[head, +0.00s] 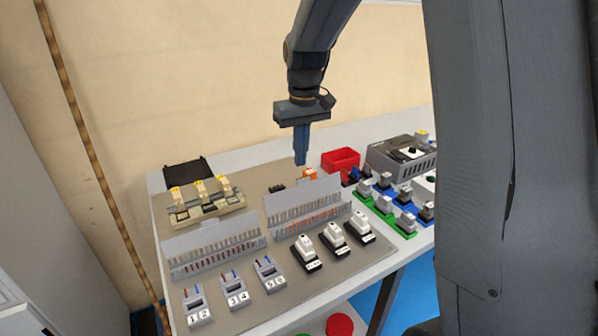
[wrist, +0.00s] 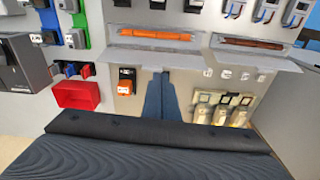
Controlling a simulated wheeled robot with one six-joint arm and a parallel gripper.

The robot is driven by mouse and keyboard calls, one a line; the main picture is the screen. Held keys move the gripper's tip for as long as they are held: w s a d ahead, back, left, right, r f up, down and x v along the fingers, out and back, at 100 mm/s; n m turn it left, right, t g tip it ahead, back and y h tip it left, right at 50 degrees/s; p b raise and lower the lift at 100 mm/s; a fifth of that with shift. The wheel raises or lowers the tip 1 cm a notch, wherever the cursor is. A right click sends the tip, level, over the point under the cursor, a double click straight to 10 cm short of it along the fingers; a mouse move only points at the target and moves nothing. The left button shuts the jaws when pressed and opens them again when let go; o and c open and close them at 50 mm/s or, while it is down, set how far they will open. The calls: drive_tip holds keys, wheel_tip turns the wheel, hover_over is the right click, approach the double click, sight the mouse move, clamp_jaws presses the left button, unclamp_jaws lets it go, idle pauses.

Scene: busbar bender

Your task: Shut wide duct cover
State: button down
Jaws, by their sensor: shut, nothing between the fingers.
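Two grey slotted wire ducts stand side by side on the board, both with their covers raised at the back. The right duct (head: 312,219) holds orange wires and has a tabbed cover (head: 303,191); in the wrist view this duct (wrist: 150,33) is at left and looks the wider one. The left duct (head: 213,258) has a similar raised cover (head: 210,236); it is at right in the wrist view (wrist: 255,43). My gripper (head: 300,163) points down, shut and empty, behind the right duct's cover. Its fingertips (wrist: 161,74) show near that cover's edge; I cannot tell whether they touch.
An orange part (head: 309,174) and a red bin (head: 341,160) are close to my gripper. White-topped breakers (head: 333,233) stand in front of the right duct. A terminal block with yellow-tipped parts (head: 205,203) is behind the left duct. A grey machine (head: 401,155) stands at right.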

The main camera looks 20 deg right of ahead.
drive_tip(key=w+r, duration=0.2)
drive_tip(key=w, duration=0.4)
drive_tip(key=p, duration=0.4)
hover_over(304, 191)
drive_tip(key=w, duration=0.3)
drive_tip(key=shift+f, duration=4.35)
drive_tip(key=shift+s+a+n, duration=0.1)
drive_tip(key=shift+a+n, duration=0.2)
drive_tip(key=shift+n, duration=0.1)
drive_tip(key=shift+d, duration=0.1)
